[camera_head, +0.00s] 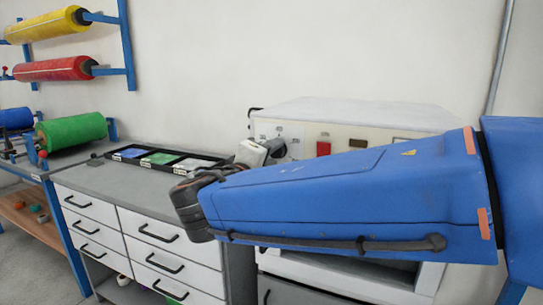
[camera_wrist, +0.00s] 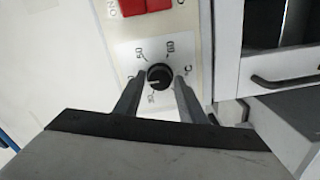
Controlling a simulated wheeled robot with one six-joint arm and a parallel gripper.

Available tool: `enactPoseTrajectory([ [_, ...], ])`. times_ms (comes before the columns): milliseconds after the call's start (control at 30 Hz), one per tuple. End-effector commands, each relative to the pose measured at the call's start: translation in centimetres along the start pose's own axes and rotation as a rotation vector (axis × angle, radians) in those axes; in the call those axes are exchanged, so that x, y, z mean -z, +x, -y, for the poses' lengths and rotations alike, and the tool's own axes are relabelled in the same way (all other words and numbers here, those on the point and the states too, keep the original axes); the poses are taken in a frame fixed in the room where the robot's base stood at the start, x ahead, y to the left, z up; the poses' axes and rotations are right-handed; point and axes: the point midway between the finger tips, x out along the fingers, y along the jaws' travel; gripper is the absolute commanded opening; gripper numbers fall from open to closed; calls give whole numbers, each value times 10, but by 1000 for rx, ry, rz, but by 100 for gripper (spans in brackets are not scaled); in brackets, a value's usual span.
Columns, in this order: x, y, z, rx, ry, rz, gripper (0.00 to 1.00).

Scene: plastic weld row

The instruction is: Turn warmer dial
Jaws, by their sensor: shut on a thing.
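The warmer dial (camera_wrist: 159,76) is a small round black knob on a pale panel plate with printed symbols around it, in the wrist view. My gripper (camera_wrist: 158,82) has one finger on each side of the dial and is shut on it. In the head view the white warmer box (camera_head: 350,112) stands on the right behind my blue arm. My gripper (camera_head: 262,150) is partly in view at its front panel, and the dial there is hidden behind the gripper.
A red switch (camera_wrist: 145,5) sits near the dial, and it also shows in the head view (camera_head: 323,147). A black tray (camera_head: 160,160) with colour samples lies on the grey counter above white drawers (camera_head: 150,240). Rolls of yellow (camera_head: 45,25), red (camera_head: 55,69) and green (camera_head: 72,131) hang at left.

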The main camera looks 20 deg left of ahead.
Motion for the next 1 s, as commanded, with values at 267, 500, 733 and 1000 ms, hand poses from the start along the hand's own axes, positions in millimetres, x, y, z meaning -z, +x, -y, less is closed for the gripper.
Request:
enactPoseTrajectory([
  [267, -1, 0, 2, 3, -3, 3, 49],
  [500, -1, 0, 1, 2, -2, 2, 55],
  [733, 0, -8, 1, 2, -1, 0, 55],
  [1000, 1, -51, 1, 2, -2, -3, 55],
])
